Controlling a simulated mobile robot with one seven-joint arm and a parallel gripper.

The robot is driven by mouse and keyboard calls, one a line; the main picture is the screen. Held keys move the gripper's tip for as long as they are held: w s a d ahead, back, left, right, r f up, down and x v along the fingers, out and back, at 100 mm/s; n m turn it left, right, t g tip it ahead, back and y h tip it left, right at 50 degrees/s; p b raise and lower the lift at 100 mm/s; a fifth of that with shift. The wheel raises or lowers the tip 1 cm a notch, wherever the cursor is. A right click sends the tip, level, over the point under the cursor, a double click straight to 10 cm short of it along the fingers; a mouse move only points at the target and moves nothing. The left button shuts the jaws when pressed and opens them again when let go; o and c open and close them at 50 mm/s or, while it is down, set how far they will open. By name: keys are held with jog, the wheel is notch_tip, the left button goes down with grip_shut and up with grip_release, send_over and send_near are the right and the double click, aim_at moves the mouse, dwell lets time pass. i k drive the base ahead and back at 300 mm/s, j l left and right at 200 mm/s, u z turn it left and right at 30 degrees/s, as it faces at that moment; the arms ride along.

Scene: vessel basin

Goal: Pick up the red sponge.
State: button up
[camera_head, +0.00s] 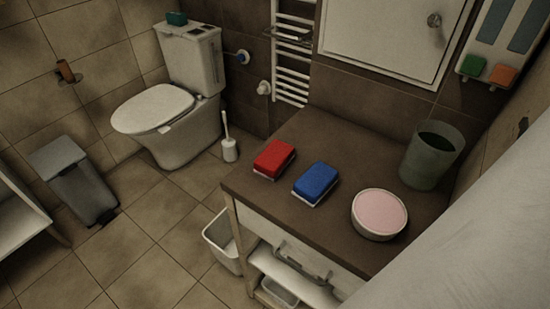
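The red sponge (273,158) lies flat on the brown countertop (325,150), close to its left edge. It has a red top and a pale layer underneath. A blue sponge (317,181) of the same shape lies to its right and nearer to me, with a small gap between them. Nothing covers the red sponge. My gripper is not in view.
A pink-topped round dish (379,213) and a grey-green cup (431,156) stand on the counter's right side. A large pale surface fills the lower right. A toilet (180,110), grey bin (74,180) and white basket (222,240) stand on the floor.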

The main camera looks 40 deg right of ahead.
aim_at(272, 163)
jog(key=k, duration=0.3)
jog(key=k+z, duration=0.2)
jog(key=z, duration=0.15)
jog(key=k+z, duration=0.15)
jog(key=z, duration=0.2)
jog(key=j+z, duration=0.1)
jog(key=z, duration=0.4)
jog(key=i+j+z, duration=0.1)
jog(key=z, duration=0.4)
jog(key=i+j, duration=0.1)
jog(key=j, duration=0.25)
jog(key=i+j, duration=0.1)
jog(key=j, duration=0.55)
jog(key=i, duration=0.25)
